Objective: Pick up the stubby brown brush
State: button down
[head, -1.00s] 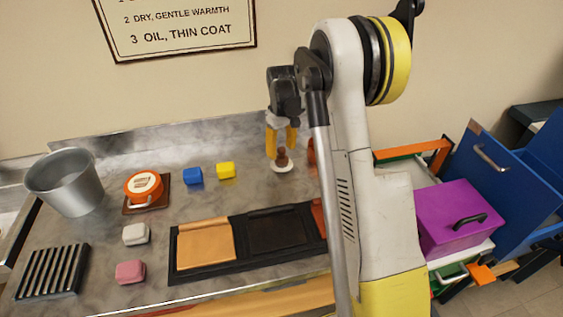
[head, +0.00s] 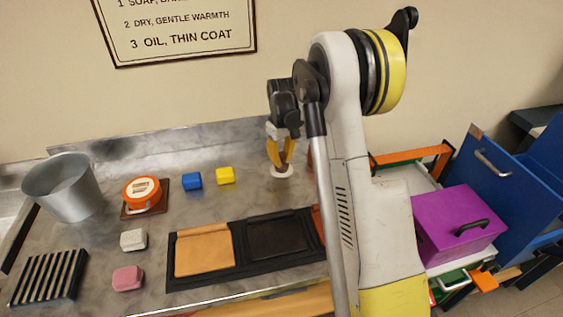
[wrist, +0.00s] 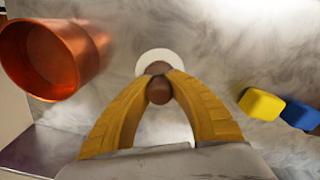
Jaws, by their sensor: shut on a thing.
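The stubby brown brush (wrist: 159,90) stands upright on a white round base (wrist: 152,58) on the metal counter; whether that base is its bristles or a separate dish I cannot tell. My gripper (wrist: 160,74) points down at it, its yellow fingers shut on the brown handle. In the head view my gripper (head: 282,163) is at the back of the counter, with the brush (head: 283,158) between its fingers and the white base (head: 282,172) at counter level. The fingers partly hide the handle.
A copper cup (wrist: 45,58) stands beside my gripper. Yellow (head: 225,175) and blue (head: 192,181) blocks lie to the left in the head view. A black tray (head: 250,268) with leather pieces lies in front. A metal bucket (head: 62,188) and an orange tin (head: 141,192) are farther left.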

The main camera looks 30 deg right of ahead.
aim_at(281, 153)
notch_tip(281, 153, up, 5)
jog(key=shift+f+p, duration=0.2)
jog(key=shift+p, duration=0.85)
jog(key=s+d+r+p, duration=0.3)
jog(key=s+d+r, duration=0.2)
jog(key=s, duration=0.5)
jog(key=shift+s+d+r, duration=0.15)
jog(key=shift+s+r, duration=0.1)
jog(key=shift+r, duration=0.4)
